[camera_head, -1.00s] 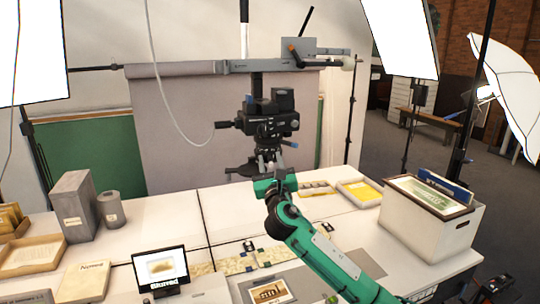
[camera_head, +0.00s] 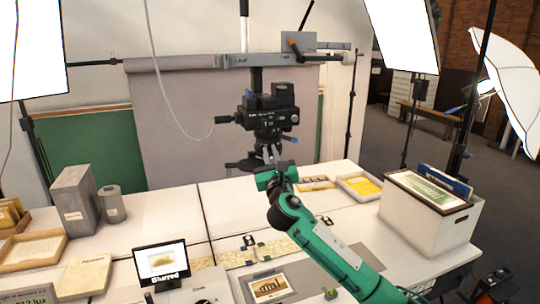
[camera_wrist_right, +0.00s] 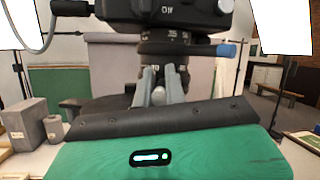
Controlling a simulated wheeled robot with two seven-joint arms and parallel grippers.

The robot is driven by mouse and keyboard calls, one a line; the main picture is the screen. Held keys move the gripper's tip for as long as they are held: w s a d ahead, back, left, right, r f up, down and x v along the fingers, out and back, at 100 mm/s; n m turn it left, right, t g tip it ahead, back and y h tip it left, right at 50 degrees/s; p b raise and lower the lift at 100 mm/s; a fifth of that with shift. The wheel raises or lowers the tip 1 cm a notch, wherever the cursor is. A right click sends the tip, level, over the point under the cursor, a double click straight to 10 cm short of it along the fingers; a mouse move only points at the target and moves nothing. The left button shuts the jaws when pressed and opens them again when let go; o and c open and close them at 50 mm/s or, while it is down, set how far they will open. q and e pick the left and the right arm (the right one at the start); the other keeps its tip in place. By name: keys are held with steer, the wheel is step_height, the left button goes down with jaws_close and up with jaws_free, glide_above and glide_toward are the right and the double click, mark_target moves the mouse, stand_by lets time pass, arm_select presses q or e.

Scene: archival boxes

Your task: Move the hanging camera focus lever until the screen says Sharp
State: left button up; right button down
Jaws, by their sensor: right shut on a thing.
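The black camera (camera_head: 268,120) hangs lens-down in the middle of the head view. My right gripper (camera_head: 270,155) is just under its lens. In the right wrist view its two grey fingers (camera_wrist_right: 160,80) are closed at the lower lens ring (camera_wrist_right: 153,71), on what appears to be the focus lever, mostly hidden between them. A separate blue-tipped lever (camera_wrist_right: 226,50) sticks out to the right from a higher ring, apart from the fingers. The screen (camera_head: 161,263) on the table reads "Blurred" under a brownish picture. My left gripper is not in view.
A framed picture (camera_head: 269,288) lies on the grey board below. A white box (camera_head: 420,229) with pictures stands right, grey boxes (camera_head: 77,203) left. Yellow-lined trays (camera_head: 361,188) lie behind my right arm. Lamp panels flank the camera; white table is clear at left centre.

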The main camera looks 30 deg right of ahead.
steer(key=shift+s+d+n+t+y, duration=0.15)
steer(key=shift+d+n+t+y, duration=0.3)
steer(key=shift+y, duration=0.45)
steer(key=n+y, duration=0.1)
steer(key=d+y, duration=0.1)
steer(key=y, duration=0.1)
steer(key=n+y+b, duration=0.1)
steer(key=y, duration=0.1)
steer(key=shift+s+d+f+n+t, duration=0.15)
steer(key=shift+s+d+n+t, duration=0.1)
steer(key=shift+d+n+t, duration=0.1)
steer(key=shift+d+n+y+b, duration=0.3)
steer(key=shift+n+y+b, duration=0.25)
steer(key=shift+y, duration=0.45)
steer(key=shift+d+n+y+b, duration=0.25)
steer(key=shift+n+y+b, duration=0.3)
steer(key=shift+y, duration=0.45)
steer(key=c, duration=1.5)
jaws_free()
steer(key=shift+o, duration=0.2)
steer(key=shift+s, duration=0.1)
